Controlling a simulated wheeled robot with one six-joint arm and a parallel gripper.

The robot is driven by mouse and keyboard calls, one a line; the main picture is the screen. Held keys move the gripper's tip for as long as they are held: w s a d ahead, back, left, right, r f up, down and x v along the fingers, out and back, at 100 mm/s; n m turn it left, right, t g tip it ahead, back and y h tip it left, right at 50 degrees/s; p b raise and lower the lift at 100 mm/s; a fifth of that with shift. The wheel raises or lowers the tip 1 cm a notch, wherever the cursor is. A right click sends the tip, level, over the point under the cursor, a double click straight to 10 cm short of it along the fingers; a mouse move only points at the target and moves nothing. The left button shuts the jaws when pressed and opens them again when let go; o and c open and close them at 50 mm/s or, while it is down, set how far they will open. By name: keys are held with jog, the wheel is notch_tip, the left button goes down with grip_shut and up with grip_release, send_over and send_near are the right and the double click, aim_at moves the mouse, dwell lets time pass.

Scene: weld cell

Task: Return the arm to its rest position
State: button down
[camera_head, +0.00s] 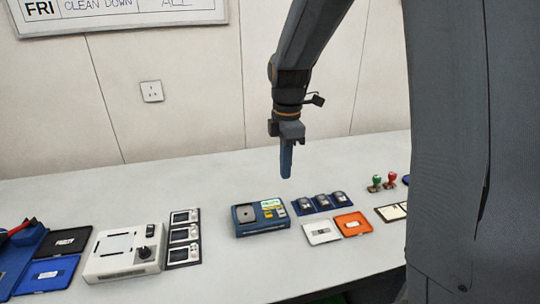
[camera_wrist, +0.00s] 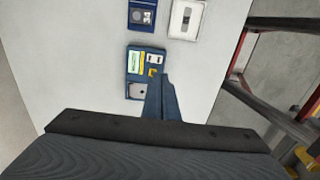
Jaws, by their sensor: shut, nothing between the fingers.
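My gripper (camera_head: 286,162) hangs from my arm, pointing down above the table near the middle of the head view. Its blue fingers are together with nothing between them. In the wrist view the shut fingers (camera_wrist: 161,98) overlap the corner of a blue device. That blue device (camera_head: 247,228) stands on the table below and left of the gripper in the head view, apart from it. It has a grey square area and a yellow-green label, and it also shows in the wrist view (camera_wrist: 133,76).
A wall is behind. A red frame (camera_wrist: 258,95) stands beyond the table edge.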

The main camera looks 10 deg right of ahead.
jog(key=s+f+m+b, duration=0.1)
jog(key=s+f+m, duration=0.3)
jog(key=s+m, duration=0.3)
jog(key=s+f+m+t+b, duration=0.1)
jog(key=s+f+m, duration=0.4)
jog(key=m, duration=0.6)
jog(key=s+b, duration=0.1)
jog(key=s, duration=0.1)
jog(key=shift+s+a+b, duration=0.25)
jog(key=shift+s+b, duration=0.05)
jog(key=shift+s, duration=0.1)
